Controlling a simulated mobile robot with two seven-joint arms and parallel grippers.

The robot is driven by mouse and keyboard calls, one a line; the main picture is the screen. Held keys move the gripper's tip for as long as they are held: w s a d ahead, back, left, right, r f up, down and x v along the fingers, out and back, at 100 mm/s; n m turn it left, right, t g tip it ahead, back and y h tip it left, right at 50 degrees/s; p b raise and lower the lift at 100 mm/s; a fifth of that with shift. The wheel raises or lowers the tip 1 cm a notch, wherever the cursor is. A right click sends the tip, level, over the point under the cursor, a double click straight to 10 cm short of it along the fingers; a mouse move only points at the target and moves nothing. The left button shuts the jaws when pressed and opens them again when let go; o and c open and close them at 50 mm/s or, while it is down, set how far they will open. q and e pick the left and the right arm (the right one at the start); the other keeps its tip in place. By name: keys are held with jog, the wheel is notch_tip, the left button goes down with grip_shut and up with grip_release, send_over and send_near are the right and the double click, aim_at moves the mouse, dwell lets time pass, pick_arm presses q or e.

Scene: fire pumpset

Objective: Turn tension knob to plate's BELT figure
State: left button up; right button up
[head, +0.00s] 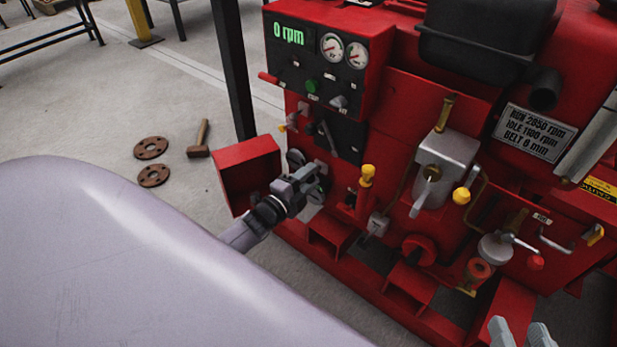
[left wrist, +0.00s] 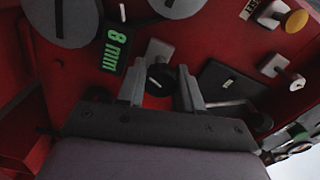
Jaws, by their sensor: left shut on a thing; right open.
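The rating plate (head: 532,133) on the red pumpset has a BELT line in mm; its digit looks like 8 or 6, too small to be sure. In the left wrist view, the small black tension knob (left wrist: 160,78) with a pale mark sits between my left gripper's fingers (left wrist: 160,90), which are shut on it. A dark readout (left wrist: 115,48) beside it shows a green 8 mm. In the head view my left gripper (head: 310,184) is at the lower left of the panel and hides the knob. My right gripper (head: 522,334) is open and empty at the bottom edge.
The control panel (head: 325,55) above shows 0 rpm and two gauges. A yellow-capped lever (head: 367,176) and a grey metal housing (head: 445,165) stand right of my left gripper. A hammer (head: 199,140) and two brown discs (head: 151,148) lie on the open floor.

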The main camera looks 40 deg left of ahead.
pick_arm(q)
jog(key=shift+d, duration=0.1)
jog(key=o, duration=1)
jog(key=shift+o, duration=0.2)
